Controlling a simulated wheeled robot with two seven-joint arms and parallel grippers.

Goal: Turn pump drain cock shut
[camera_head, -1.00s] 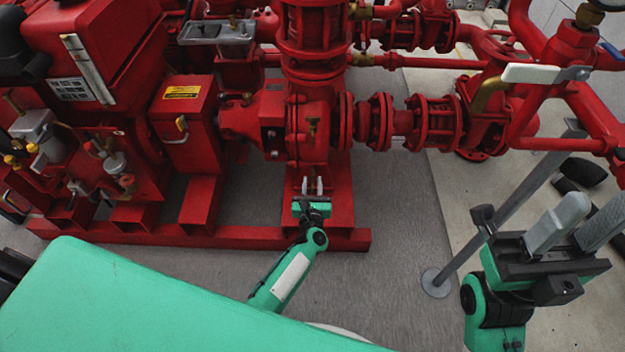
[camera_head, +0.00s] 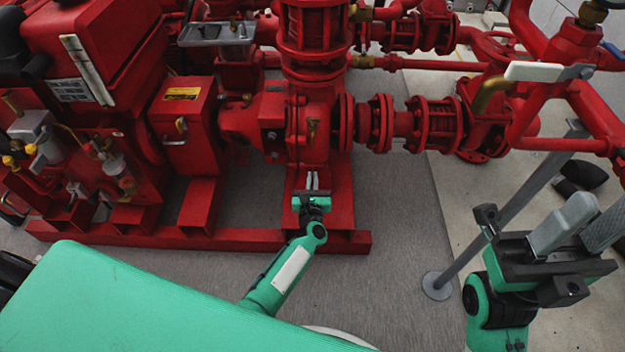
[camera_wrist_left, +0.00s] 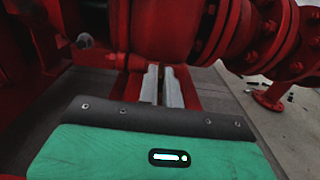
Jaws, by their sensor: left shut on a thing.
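The red pump casing (camera_head: 312,145) stands above its red pedestal at the centre of the head view. My left gripper (camera_head: 312,178) reaches in low in front of the casing, its two pale fingers close together. In the left wrist view the fingers (camera_wrist_left: 162,82) point forward under the casing, with a thin brass-coloured piece (camera_wrist_left: 161,88) between them, which looks like the drain cock's handle. The rest of the cock is hidden or too small to tell. My right gripper (camera_head: 592,222) is at the far right, its fingers apart and empty.
A red base rail (camera_head: 200,236) runs below the pump. A grey post (camera_head: 510,210) stands between the pump and my right gripper. A pipe with a white-handled valve (camera_head: 532,72) is at upper right. Grey floor (camera_head: 400,205) is clear right of the pedestal.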

